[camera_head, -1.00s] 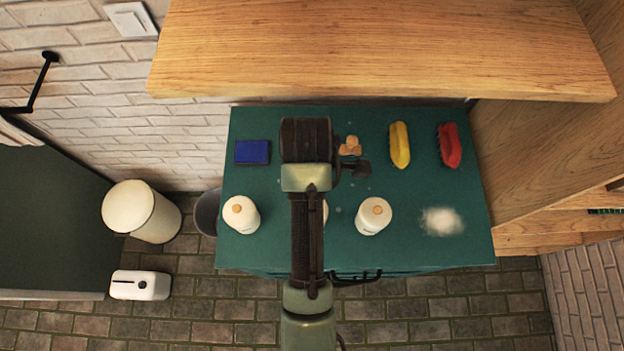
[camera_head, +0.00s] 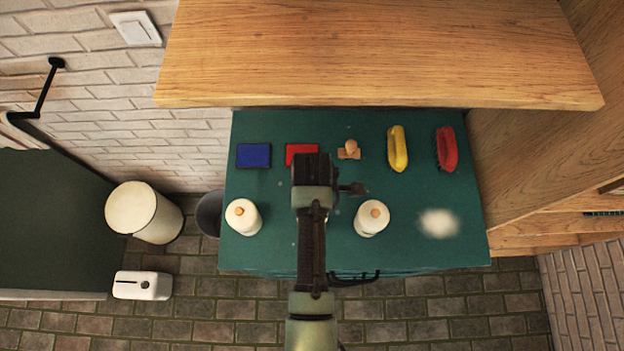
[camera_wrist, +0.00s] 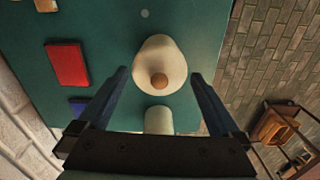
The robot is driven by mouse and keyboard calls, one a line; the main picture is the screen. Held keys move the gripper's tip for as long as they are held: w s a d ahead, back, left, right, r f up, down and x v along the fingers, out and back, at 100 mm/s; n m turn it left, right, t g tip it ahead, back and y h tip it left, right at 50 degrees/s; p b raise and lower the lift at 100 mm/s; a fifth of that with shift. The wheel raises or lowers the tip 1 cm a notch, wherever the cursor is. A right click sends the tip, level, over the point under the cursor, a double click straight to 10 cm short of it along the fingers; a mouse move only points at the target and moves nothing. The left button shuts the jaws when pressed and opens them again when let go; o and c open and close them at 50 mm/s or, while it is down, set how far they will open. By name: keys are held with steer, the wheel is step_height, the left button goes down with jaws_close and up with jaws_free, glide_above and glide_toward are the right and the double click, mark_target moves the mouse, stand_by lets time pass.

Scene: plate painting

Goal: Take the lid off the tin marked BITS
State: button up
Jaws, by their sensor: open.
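Three white tins with tan knobs on their lids stand in a row on the green table top. The left tin (camera_head: 243,217) and the right tin (camera_head: 372,218) show in the head view; the middle one is hidden behind my arm. In the wrist view the middle tin (camera_wrist: 172,54) is upright, with its knob (camera_wrist: 159,80) between my fingertips as pictured. The left tin (camera_wrist: 158,121) lies beyond it, partly covered by my gripper's body. My gripper (camera_wrist: 160,76) is open and holds nothing. No BITS marking is readable on any tin.
White powder (camera_head: 438,223) lies at right. A wooden shelf (camera_head: 380,55) overhangs the back edge.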

steer(key=c, duration=1.4)
steer(key=shift+s, duration=0.1)
